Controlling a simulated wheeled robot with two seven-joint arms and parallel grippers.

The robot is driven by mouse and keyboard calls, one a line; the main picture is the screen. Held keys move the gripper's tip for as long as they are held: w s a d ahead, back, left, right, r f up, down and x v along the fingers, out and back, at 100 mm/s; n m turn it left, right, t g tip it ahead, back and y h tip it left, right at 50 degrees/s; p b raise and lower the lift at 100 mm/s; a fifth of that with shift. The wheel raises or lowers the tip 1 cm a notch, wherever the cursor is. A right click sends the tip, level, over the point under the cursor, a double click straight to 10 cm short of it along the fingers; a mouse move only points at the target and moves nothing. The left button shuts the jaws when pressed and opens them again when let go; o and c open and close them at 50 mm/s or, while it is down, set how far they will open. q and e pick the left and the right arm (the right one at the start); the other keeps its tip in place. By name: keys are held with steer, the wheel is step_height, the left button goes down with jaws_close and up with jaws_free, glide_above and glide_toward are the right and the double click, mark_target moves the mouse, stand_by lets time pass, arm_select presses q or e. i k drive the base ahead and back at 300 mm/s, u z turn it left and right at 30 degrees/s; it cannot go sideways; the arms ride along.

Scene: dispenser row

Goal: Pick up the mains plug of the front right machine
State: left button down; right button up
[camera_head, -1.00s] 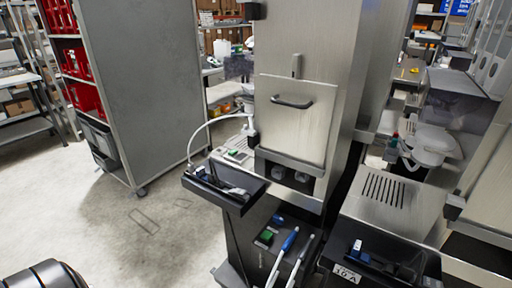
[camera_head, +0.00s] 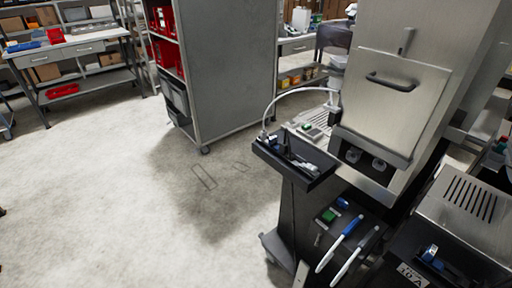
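A tall steel machine (camera_head: 405,75) with a handled front panel stands at the right. A white cable (camera_head: 300,91) arches from it to a black tray (camera_head: 318,175) on its left side. A small blue-and-white piece (camera_head: 267,139), which looks like a plug, sits at the cable's end in the tray's back left corner. Another small blue-and-white piece (camera_head: 430,252) sits in a black holder by a "10 A" label (camera_head: 412,275) at the lower right. I cannot tell which one is the mains plug of the front right machine. Neither gripper is in view.
Two blue-and-white handled tools (camera_head: 347,236) and a green block (camera_head: 329,215) lie on a black surface below the tray. A slotted steel top (camera_head: 470,195) is at the right. A grey shelf unit (camera_head: 235,70) stands behind. The floor (camera_head: 120,200) at the left is clear.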

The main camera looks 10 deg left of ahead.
mark_target(283, 148)
steer(key=u, duration=1.25)
steer(key=i, duration=3.5)
steer(key=z, duration=2.75)
steer(key=i, duration=0.8)
steer(key=z, duration=0.25)
